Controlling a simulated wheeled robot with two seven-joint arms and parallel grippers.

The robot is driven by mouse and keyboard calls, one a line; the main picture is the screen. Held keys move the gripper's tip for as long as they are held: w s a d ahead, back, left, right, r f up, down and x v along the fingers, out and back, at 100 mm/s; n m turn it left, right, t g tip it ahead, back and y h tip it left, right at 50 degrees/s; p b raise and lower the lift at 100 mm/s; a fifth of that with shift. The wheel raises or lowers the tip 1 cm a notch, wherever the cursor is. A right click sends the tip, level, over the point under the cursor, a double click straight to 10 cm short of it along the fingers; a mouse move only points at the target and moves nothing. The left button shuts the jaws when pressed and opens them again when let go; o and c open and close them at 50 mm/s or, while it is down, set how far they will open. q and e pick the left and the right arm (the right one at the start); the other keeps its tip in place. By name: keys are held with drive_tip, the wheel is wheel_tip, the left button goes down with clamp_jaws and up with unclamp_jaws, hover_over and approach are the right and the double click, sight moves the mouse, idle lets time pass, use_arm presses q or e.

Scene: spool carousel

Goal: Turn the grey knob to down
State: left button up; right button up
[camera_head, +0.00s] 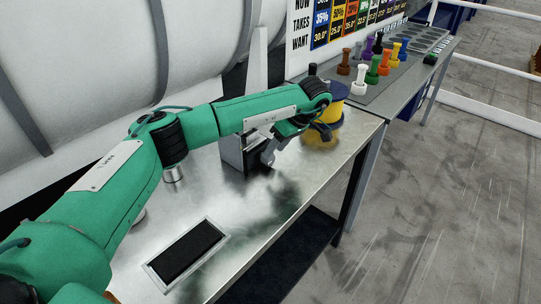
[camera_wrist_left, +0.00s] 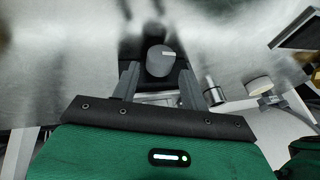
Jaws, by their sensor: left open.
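The grey knob (camera_wrist_left: 160,61) shows in the left wrist view, on a black plate (camera_wrist_left: 158,36), with a pale mark on its face pointing to the picture's right. My left gripper (camera_wrist_left: 158,72) is open, with one finger on each side of the knob's near part. Whether the fingers touch it, I cannot tell. In the head view my left gripper (camera_head: 268,151) is at the front of a dark box (camera_head: 256,160) on the metal table. There the knob cannot be made out clearly behind the fingers. My right gripper is in neither view.
A blue and yellow spool (camera_head: 331,107) stands just behind my left wrist. A black inset panel (camera_head: 187,250) lies in the metal table (camera_head: 262,218). Coloured pegs stand on a grey bench (camera_head: 398,90) at the back right. The table's front right is clear.

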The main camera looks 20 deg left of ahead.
use_arm(q)
drive_tip(key=x, duration=0.3)
drive_tip(key=shift+a+f, duration=0.2)
drive_tip(key=shift+a+f+p, duration=0.1)
drive_tip(key=shift+f+p, duration=0.2)
drive_tip(key=shift+f, duration=0.05)
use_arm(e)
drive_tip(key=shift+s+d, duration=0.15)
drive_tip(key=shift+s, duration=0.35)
